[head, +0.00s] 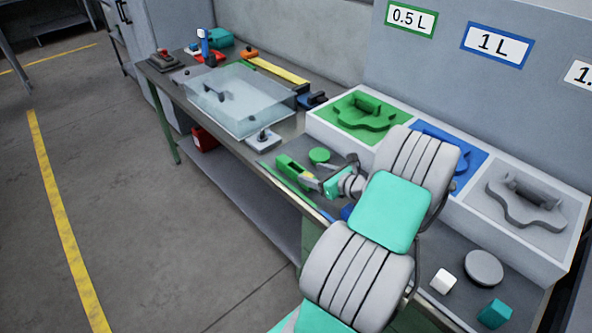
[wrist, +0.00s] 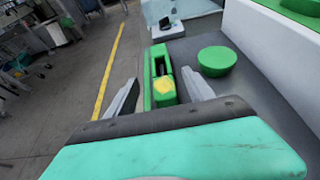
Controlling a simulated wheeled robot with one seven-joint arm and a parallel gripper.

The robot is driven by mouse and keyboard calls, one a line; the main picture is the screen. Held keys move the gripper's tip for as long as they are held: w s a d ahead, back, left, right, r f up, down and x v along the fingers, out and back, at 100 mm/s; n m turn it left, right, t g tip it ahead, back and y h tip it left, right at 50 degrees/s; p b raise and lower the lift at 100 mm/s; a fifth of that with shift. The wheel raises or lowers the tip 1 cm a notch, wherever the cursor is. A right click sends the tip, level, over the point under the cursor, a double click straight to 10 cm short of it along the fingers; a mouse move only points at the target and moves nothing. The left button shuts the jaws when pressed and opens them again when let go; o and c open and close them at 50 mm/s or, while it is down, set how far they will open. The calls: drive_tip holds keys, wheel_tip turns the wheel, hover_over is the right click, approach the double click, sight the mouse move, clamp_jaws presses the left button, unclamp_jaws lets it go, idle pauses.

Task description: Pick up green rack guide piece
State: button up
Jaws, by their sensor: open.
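The green rack guide piece appears to be the long slotted green piece (head: 290,167) lying on the workbench near its front edge, with a yellow patch at its near end. It also shows in the wrist view (wrist: 161,64), pointing away from me. My gripper (head: 317,184) is at the near end of this piece. In the wrist view my gripper (wrist: 160,94) is open, with one finger on each side of the piece's near end. I see a gap on the left; the right finger looks closer. I cannot tell how high the fingers are.
A round green disc (head: 319,156) lies just right of the piece. A white tray (head: 318,124) with green, blue and grey shapes stands along the wall. A clear cover (head: 240,98) and a small white switch box (head: 264,139) are further left. Open floor lies in front.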

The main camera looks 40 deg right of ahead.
sight(290, 165)
drive_tip(key=p+x, duration=0.1)
drive_tip(key=x, duration=0.6)
clamp_jaws()
idle(0.5)
